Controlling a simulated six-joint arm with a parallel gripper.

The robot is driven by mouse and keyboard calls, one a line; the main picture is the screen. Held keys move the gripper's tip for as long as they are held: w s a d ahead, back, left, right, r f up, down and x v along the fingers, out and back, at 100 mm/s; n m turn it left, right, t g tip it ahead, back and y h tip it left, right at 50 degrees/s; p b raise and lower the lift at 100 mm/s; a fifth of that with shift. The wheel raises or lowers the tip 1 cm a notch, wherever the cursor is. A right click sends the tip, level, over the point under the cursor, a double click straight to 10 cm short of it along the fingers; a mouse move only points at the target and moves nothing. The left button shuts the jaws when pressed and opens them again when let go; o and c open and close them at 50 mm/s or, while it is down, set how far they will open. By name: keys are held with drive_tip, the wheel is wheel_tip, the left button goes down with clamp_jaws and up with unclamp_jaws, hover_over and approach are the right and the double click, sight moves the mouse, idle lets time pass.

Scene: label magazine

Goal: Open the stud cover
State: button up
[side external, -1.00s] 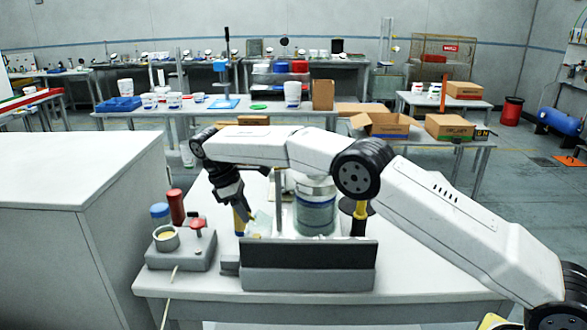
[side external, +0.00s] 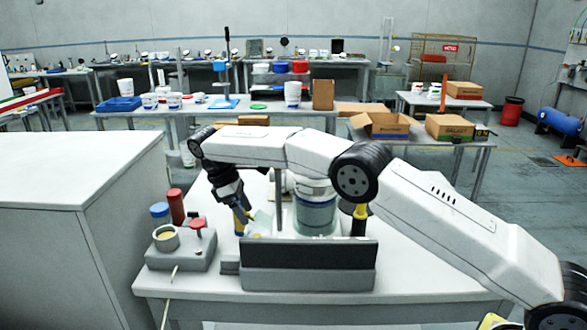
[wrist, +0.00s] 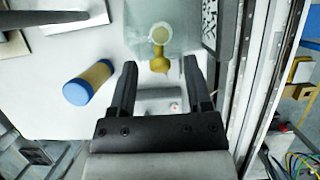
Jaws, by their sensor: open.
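My gripper (wrist: 160,74) is open, its two dark fingers apart with nothing between them that I can see gripped. Just past the fingertips in the wrist view is a small yellow fitting (wrist: 160,63) with a pale round cap (wrist: 159,34). It lies in line with the gap, on or against a translucent greenish panel (wrist: 180,15). I cannot tell for sure whether this fitting is the stud cover. In the side external view my gripper (side external: 242,208) points down over the bench, behind a dark panel; small parts there are partly hidden.
A yellow cylinder with a blue end (wrist: 88,83) lies left of the fingers. A large clear jar (side external: 316,212) stands right of my gripper. The dark panel (side external: 310,265) stands in front. A grey block with small pots and a red knob (side external: 197,223) is at left.

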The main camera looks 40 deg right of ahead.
drive_tip(key=shift+r, duration=1.55)
drive_tip(key=s+d+r, duration=0.1)
drive_tip(key=s+r, duration=0.8)
drive_tip(key=s, duration=0.5)
drive_tip(key=shift+d+r, duration=0.4)
drive_tip(key=shift+w, duration=0.1)
drive_tip(key=w+f+t+y, duration=0.1)
drive_tip(key=w, duration=0.3)
drive_tip(key=w+a+f+t+y, duration=0.1)
drive_tip(key=w+f, duration=0.1)
drive_tip(key=w, duration=0.3)
drive_tip(key=w+f+t+y, duration=0.1)
drive_tip(key=w+f, duration=0.1)
drive_tip(key=w, duration=0.2)
drive_tip(key=shift+w+a+f, duration=0.1)
drive_tip(key=shift+w+a, duration=0.05)
drive_tip(key=shift+w, duration=0.05)
drive_tip(key=shift+f, duration=3.9)
drive_tip(key=shift+c, duration=0.3)
